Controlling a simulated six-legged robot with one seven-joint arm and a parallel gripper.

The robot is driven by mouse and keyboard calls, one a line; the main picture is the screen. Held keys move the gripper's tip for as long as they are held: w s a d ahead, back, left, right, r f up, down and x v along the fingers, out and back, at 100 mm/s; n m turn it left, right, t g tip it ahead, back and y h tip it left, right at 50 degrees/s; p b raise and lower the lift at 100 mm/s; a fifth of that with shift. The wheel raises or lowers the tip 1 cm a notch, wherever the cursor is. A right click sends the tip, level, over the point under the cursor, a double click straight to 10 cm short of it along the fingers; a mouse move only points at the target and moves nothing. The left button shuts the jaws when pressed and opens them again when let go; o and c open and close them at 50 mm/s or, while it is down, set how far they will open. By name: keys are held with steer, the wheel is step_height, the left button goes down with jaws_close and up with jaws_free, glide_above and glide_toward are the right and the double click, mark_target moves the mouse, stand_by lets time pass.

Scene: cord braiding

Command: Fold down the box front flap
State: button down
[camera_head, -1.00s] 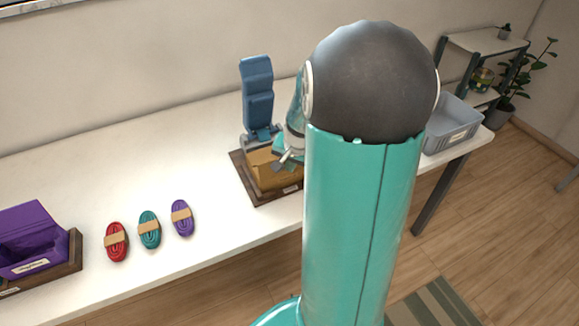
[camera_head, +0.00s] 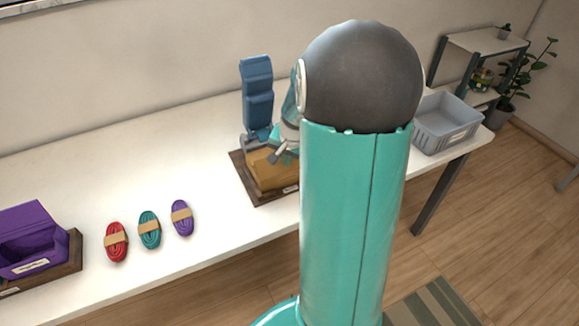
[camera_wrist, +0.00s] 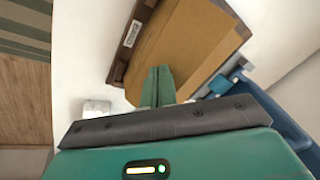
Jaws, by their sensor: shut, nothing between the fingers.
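The tan cardboard box (camera_head: 268,180) sits in a dark wooden tray (camera_head: 259,199) near the front edge of the table. In the wrist view the box (camera_wrist: 190,45) shows as a broad tan panel beside the tray's labelled wooden edge (camera_wrist: 130,34). I cannot clearly tell the front flap from the other panels. My gripper (camera_head: 280,153) is over the box's upper right part in the head view. In the wrist view its green fingers (camera_wrist: 157,84) are together and empty, overlapping the tan panel. Whether they touch it is unclear. My arm hides the box's right side.
A tall blue upright piece (camera_head: 257,95) stands just behind the box. Red (camera_head: 116,242), teal (camera_head: 149,230) and purple (camera_head: 181,218) cord bundles lie to the left. A purple box (camera_head: 30,238) stands at far left, a grey bin (camera_head: 446,128) at right. The table's middle back is clear.

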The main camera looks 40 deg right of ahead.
steer(key=shift+w, duration=0.1)
steer(key=shift+w+d+f, duration=0.15)
steer(key=shift+w+f, duration=0.15)
steer(key=shift+w, duration=0.3)
steer(key=shift+w+f, duration=0.1)
steer(key=shift+w+d+f, duration=0.2)
steer(key=shift+w+f, duration=0.2)
steer(key=shift+w, duration=0.05)
steer(key=shift+f, duration=0.1)
stand_by(0.3)
steer(key=shift+s+r, duration=0.15)
steer(key=shift+r, duration=0.45)
